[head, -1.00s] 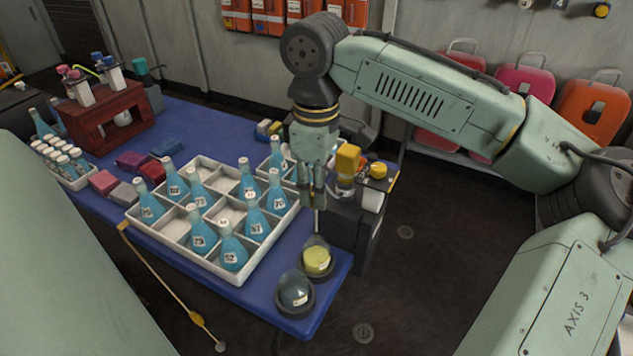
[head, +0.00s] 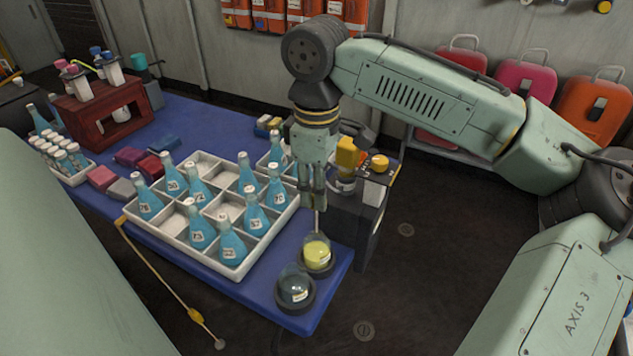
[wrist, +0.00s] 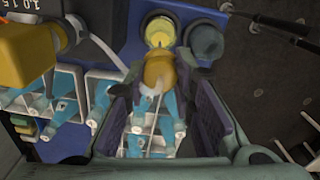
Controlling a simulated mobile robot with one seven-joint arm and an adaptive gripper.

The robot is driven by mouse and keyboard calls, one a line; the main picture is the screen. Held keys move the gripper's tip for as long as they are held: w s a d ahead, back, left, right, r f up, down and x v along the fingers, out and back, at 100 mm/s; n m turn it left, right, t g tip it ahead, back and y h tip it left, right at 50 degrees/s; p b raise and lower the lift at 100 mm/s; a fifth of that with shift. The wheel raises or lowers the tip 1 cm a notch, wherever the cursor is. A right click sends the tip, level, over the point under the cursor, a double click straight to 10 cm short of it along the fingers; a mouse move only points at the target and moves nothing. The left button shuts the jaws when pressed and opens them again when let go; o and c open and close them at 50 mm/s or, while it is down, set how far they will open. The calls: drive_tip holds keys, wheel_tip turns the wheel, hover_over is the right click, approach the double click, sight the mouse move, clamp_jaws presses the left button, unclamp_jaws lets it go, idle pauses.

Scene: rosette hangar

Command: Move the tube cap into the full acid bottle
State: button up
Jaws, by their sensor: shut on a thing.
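My gripper (head: 312,198) points down over the table's near right corner. In the wrist view, its fingers are closed around an orange-yellow rounded piece (wrist: 158,72) with a pale thin part; I cannot tell for sure whether this is the tube cap. In the head view a thin pale rod hangs below the fingers, above a round vessel with yellow contents (head: 317,254); I cannot tell if they touch. A dark round vessel (head: 295,287) stands beside it. Several blue numbered bottles (head: 231,247) stand in a white divided tray (head: 171,231). Which bottle is the full acid one is unclear.
A yellow-topped device (head: 347,152) stands close right of my gripper, on a dark box (head: 358,215). A red rack (head: 95,118) with tubes, and coloured blocks (head: 103,177), lie further left on the blue table (head: 262,293). Some tray compartments are empty.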

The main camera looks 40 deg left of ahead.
sight(317, 233)
drive_tip(key=shift+f, duration=0.25)
idle(0.3)
drive_tip(key=shift+f+b, duration=0.7)
drive_tip(key=shift+f, duration=1.1)
drive_tip(key=shift+f, duration=0.15)
drive_tip(key=shift+f+b, duration=0.95)
drive_tip(key=shift+f, duration=1.2)
drive_tip(key=o, duration=0.9)
drive_tip(key=shift+o, duration=0.4)
drive_tip(key=o, duration=0.4)
